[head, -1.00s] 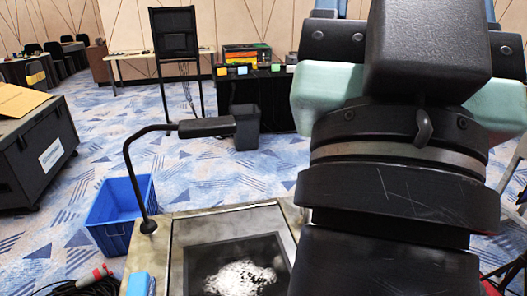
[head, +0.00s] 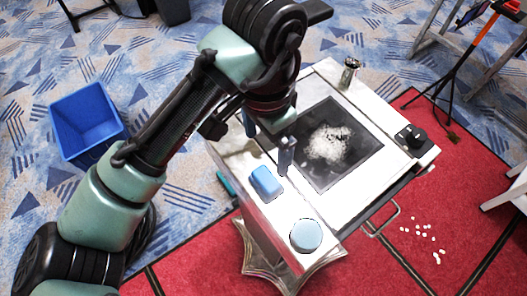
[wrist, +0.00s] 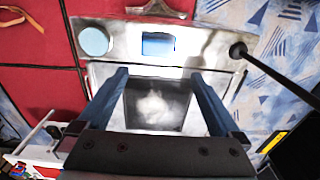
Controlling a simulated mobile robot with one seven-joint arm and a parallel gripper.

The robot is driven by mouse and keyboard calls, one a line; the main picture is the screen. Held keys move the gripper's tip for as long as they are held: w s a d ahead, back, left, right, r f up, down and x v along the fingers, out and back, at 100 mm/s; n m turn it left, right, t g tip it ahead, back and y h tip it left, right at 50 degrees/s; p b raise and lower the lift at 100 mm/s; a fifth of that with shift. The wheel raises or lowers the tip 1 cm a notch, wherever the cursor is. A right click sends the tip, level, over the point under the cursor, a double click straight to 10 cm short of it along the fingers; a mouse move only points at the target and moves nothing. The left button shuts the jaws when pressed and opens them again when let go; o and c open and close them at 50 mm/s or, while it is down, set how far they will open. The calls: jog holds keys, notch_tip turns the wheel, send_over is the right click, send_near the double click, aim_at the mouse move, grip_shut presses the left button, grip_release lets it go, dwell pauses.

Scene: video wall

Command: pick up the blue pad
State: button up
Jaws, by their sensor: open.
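A rounded rectangular blue pad (head: 267,183) lies on the pale metal border of a small workstation table (head: 378,112). It shows in the wrist view (wrist: 158,45) just beyond the fingertips, centred between them. A round, paler blue disc (head: 306,236) lies on the same border nearer the front corner; it also shows in the wrist view (wrist: 94,41). My gripper (head: 268,143) is open and empty, with its blue fingers (wrist: 160,75) spread above the table.
A dark inset panel (head: 365,165) with white powder fills the table's middle. A small metal jar (head: 348,73) and a black knob block (head: 411,138) stand on the far edges. A thin black post rises by the pad in the wrist view (wrist: 275,72). A blue bin (head: 87,122) stands on the floor.

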send_over(266, 179)
notch_tip(266, 179, down, 7)
jog(key=shift+s+r+p, duration=0.1)
jog(key=shift+p, duration=0.2)
jog(key=shift+f+p, duration=0.9)
jog(key=shift+f, duration=2.3)
jog(key=c, duration=1)
jog(key=shift+r, duration=0.1)
notch_tip(266, 179, up, 10)
jog(key=shift+f+b, duration=0.1)
jog(key=shift+b, duration=0.8)
